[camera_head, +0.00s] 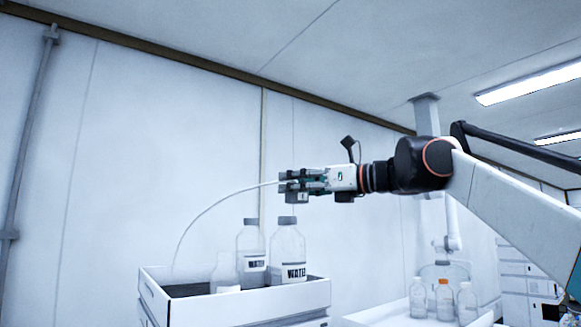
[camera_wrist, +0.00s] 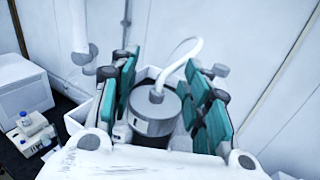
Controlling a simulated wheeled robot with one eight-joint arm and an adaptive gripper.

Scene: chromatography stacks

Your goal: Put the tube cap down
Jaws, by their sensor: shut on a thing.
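My gripper (camera_head: 284,187) is held out level above the white tray in the head view, pointing left. In the wrist view its two teal fingers (camera_wrist: 163,92) are closed around a grey tube cap (camera_wrist: 153,112). The cap also shows in the head view (camera_head: 298,197), at the fingertips and above the bottles. A white tube (camera_wrist: 186,47) comes out of the cap's top; in the head view the tube (camera_head: 205,208) curves left and down toward the tray.
The white tray (camera_head: 235,309) holds two capped bottles labelled WATER (camera_head: 250,252) (camera_head: 288,254) and a small clear vessel (camera_head: 224,271) at its left. Several bottles (camera_head: 445,300) stand in another tray at the right. A wall rises behind. The space left of my gripper is clear except for the tube.

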